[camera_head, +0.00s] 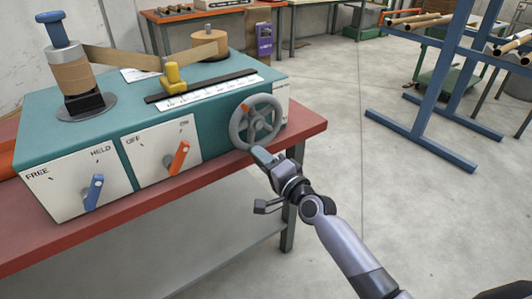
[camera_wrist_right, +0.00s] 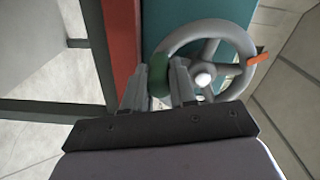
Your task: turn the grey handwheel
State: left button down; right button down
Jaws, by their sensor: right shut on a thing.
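The grey handwheel (camera_head: 238,125) is on the front right of the teal winder (camera_head: 60,135). It has several spokes, a pale hub and an orange mark on its rim, at the upper left in the head view. My right gripper (camera_head: 262,155) is at the lower part of the wheel. In the right wrist view the handwheel (camera_wrist_right: 224,28) fills the upper right, and my right gripper (camera_wrist_right: 160,78) is shut on its rim, with a green part between the fingers. The fingers partly hide the gripped rim. My left gripper is not in view.
The winder stands on a red-topped bench (camera_head: 100,225). Its front has a blue lever (camera_head: 93,192) at HELD and an orange lever (camera_head: 177,158) toward ON. A yellow guide (camera_head: 174,78) sits by a scale on top. A blue rack (camera_head: 445,85) stands right; the floor between is clear.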

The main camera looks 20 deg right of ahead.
jog(key=shift+s+a+r+m+p, duration=0.1)
jog(key=shift+a+r+m+p, duration=0.15)
jog(key=shift+m, duration=0.4)
jog(key=shift+s+a+r+m+p, duration=0.1)
jog(key=shift+a+m+p, duration=0.25)
jog(key=shift+m, duration=0.25)
jog(key=shift+s+a+r+m+p, duration=0.1)
jog(key=shift+a+r+m+p, duration=0.15)
jog(key=shift+m, duration=0.4)
jog(key=c, duration=0.9)
grip_release()
jog(key=v, duration=0.7)
jog(key=shift+p, duration=0.4)
